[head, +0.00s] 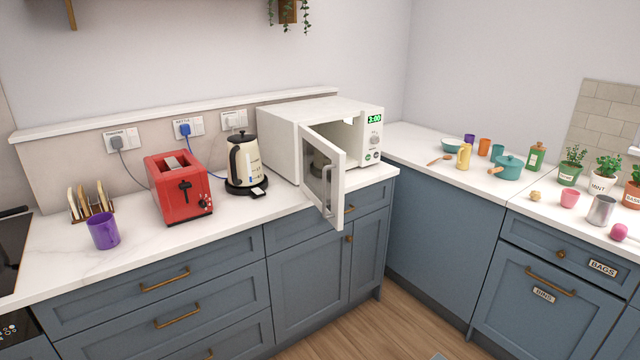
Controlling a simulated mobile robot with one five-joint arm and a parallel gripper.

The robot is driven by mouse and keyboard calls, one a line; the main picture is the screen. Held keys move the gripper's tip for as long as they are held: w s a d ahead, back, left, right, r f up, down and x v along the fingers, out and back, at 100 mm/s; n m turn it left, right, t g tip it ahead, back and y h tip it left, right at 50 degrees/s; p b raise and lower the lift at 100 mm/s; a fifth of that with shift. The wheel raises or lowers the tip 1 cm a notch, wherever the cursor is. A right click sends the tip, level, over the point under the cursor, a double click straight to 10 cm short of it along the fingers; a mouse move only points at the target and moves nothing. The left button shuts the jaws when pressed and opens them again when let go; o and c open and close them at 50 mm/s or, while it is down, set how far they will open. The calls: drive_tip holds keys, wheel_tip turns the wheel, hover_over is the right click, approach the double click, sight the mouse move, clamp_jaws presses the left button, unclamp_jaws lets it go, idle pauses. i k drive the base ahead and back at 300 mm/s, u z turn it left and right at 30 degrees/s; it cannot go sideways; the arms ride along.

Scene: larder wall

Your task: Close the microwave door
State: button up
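A white microwave (283,136) stands on the counter near the corner, right of the kettle. Its door (336,204) is swung wide open and juts out past the counter's front edge, with a handle and a dark window on it. Part of the cavity shows above and beside the door; the door hides the rest. A control panel (374,137) with a green display and a knob is on the microwave's right side. My gripper is not in this view.
A kettle (242,163) stands close left of the microwave, with a red toaster (177,187) and a purple mug (103,230) farther left. Cups, a teal pot (508,168) and plants crowd the right counter. Wooden floor (400,322) is open in front.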

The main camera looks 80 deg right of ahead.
sight(317, 155)
drive_tip(key=z, duration=3.9)
drive_tip(key=k, duration=1.2)
drive_tip(key=u, duration=0.75)
drive_tip(key=i, duration=1)
drive_tip(key=u, duration=0.1)
